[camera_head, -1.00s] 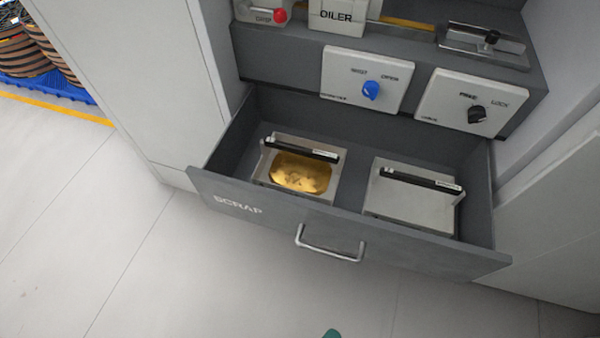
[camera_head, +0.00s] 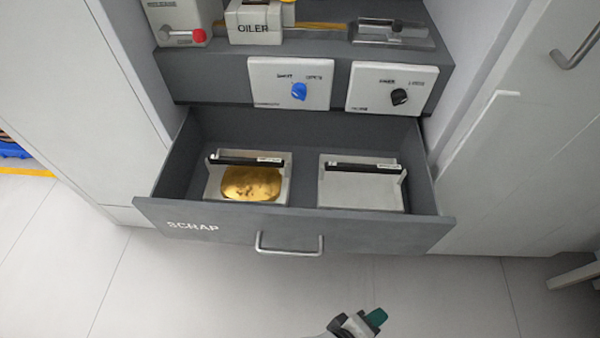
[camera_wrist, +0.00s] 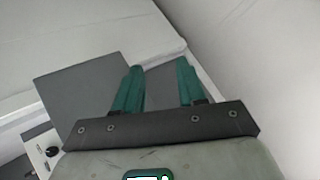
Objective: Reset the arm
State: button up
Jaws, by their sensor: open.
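My gripper shows in the wrist view (camera_wrist: 160,90) with its two green fingers spread apart and nothing between them. In the head view only a small part of my gripper (camera_head: 365,322) shows at the bottom edge, below and in front of the open drawer. The grey SCRAP drawer (camera_head: 360,229) is pulled out, with its metal handle (camera_head: 289,247) on the front. My gripper is apart from the drawer and handle.
Inside the drawer are a left tray (camera_head: 213,187) with a gold-coloured piece (camera_head: 251,183) and an empty-looking right tray (camera_head: 362,190). Above are a panel with a blue knob (camera_head: 299,91), one with a black knob (camera_head: 399,96), and the OILER box (camera_head: 254,27). Floor in front is clear.

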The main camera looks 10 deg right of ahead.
jog(key=d+r+m+g+y, duration=0.2)
jog(key=d+m+y, duration=0.4)
jog(key=d+y, duration=0.35)
notch_tip(320, 180, up, 16)
jog(key=p, duration=1.6)
jog(key=shift+s+d, duration=0.3)
jog(key=shift+h, duration=0.25)
